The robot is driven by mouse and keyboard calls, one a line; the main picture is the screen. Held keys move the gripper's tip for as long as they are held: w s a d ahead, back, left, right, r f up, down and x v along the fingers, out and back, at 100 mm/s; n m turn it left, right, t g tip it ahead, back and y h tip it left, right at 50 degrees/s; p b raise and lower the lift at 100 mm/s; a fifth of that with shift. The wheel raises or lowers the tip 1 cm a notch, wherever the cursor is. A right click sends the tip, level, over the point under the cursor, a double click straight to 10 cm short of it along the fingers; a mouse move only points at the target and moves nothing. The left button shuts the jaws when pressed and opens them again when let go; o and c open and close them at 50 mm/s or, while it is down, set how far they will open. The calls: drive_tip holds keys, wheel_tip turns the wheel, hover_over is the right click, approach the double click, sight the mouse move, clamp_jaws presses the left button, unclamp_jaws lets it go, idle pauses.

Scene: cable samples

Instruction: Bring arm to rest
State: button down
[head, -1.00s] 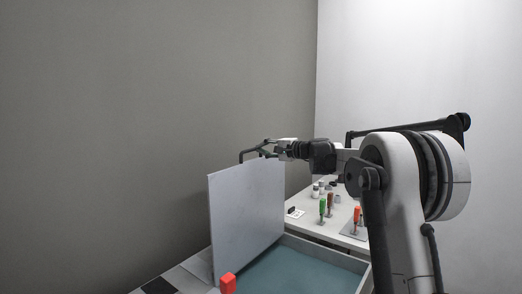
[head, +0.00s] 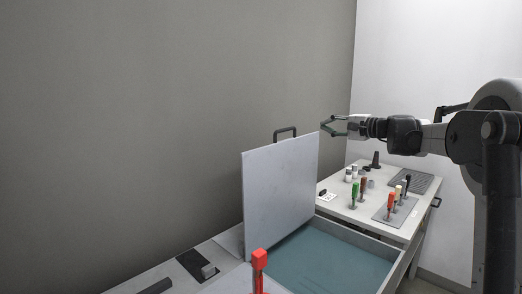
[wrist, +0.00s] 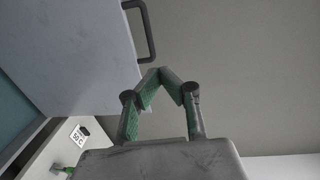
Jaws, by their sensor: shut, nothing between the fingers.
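My gripper (head: 324,127) is shut and empty. It is in the air just right of the upright grey lid panel (head: 280,190), apart from its black handle (head: 285,132) in the head view. In the wrist view my green-padded fingers (wrist: 160,74) meet at their tips. The panel (wrist: 75,55) and its handle (wrist: 146,32) also show there, at upper left. My arm reaches in from the right.
The panel stands open over a blue-floored bin (head: 330,262). Behind it a white table (head: 345,213) carries a green-handled tool (head: 354,190), a red-handled tool (head: 391,201), small jars and a dark tray (head: 410,180). A red-topped item (head: 260,260) stands in front.

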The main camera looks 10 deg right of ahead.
drive_tip(key=s+a+f+n+g+h, duration=0.25)
drive_tip(key=s+a+f, duration=0.25)
drive_tip(key=s+a, duration=0.5)
drive_tip(key=s+a+f+n+g+h, duration=0.2)
drive_tip(key=s+a+f+n+g, duration=0.15)
drive_tip(key=s+a, duration=0.75)
drive_tip(key=s+f+n+h, duration=0.1)
drive_tip(key=s+f, duration=0.4)
drive_tip(key=s, duration=0.4)
drive_tip(key=s+d+f+n+h, duration=0.1)
drive_tip(key=s+f+n+h, duration=0.1)
drive_tip(key=s+f, duration=0.4)
drive_tip(key=s+d+f+n+h, duration=0.1)
drive_tip(key=s+f+n+h, duration=0.1)
drive_tip(key=s+f, duration=0.4)
drive_tip(key=s, duration=0.5)
drive_tip(key=shift+s+f+g, duration=0.15)
drive_tip(key=shift+s+g, duration=0.2)
drive_tip(key=shift+g, duration=0.05)
drive_tip(key=shift+w+d, duration=0.1)
